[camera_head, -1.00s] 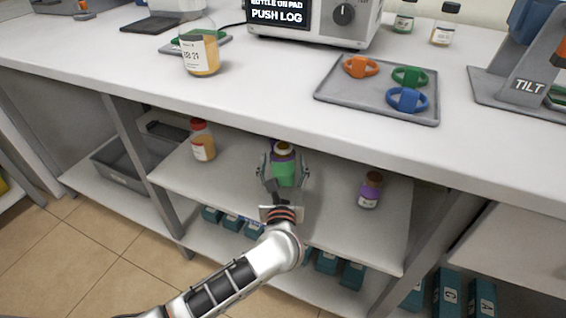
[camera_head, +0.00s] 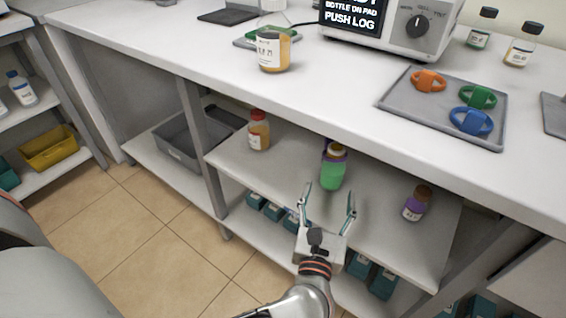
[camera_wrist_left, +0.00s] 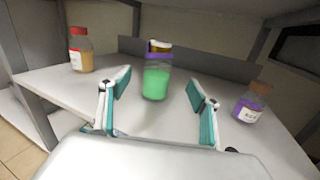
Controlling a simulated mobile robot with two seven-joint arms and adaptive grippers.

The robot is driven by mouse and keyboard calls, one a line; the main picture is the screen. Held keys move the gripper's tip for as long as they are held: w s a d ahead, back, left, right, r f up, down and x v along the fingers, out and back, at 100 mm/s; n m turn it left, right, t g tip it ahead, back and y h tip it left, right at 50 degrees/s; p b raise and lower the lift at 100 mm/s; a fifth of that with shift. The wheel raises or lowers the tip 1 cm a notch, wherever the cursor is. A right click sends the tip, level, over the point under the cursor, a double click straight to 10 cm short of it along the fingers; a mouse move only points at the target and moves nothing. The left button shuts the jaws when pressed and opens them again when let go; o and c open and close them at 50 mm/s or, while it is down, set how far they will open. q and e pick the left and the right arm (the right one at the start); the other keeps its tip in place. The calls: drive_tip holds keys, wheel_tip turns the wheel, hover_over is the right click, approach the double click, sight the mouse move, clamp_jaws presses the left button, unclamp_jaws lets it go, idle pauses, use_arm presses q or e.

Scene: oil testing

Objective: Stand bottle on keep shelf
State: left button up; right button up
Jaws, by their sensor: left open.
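A bottle with green contents (camera_head: 333,168) stands upright on the shelf under the bench (camera_head: 285,172); it also shows in the left wrist view (camera_wrist_left: 157,75), with a yellowish cap and a purple band at its top. My left gripper (camera_head: 329,190) is open and empty, in front of the green bottle and apart from it. In the left wrist view its two fingers (camera_wrist_left: 160,92) spread on either side of the bottle, nearer to the camera. A red-capped bottle with amber contents (camera_head: 259,131) stands left on the shelf. My right gripper is not in view.
On the bench are a jar of amber liquid (camera_head: 273,51), a grey tray with coloured rings (camera_head: 412,108) and a display machine (camera_head: 388,33). A grey bin (camera_head: 178,146) is left of the shelf. Teal boxes (camera_head: 271,209) sit below. The bench edge overhangs the shelf.

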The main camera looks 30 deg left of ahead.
use_arm(q)
drive_tip(key=s+d+r+m+t+h, duration=0.1)
drive_tip(key=s+d+r+m+h, duration=0.15)
drive_tip(key=s+m+h, duration=0.65)
drive_tip(key=s+d+r+m+t+h, duration=0.15)
drive_tip(key=s+d+m, duration=0.35)
drive_tip(key=m, duration=1)
drive_tip(key=s+a+f+m+g, duration=0.2)
drive_tip(key=s+f+m+g, duration=0.2)
drive_tip(key=s+m, duration=0.3)
drive_tip(key=s+a+f+m+g, duration=0.2)
drive_tip(key=s+f+m+g, duration=0.2)
drive_tip(key=m, duration=0.8)
drive_tip(key=s+f, duration=0.2)
drive_tip(key=s, duration=0.1)
drive_tip(key=shift+s+a+f, duration=0.25)
drive_tip(key=shift+s, duration=0.05)
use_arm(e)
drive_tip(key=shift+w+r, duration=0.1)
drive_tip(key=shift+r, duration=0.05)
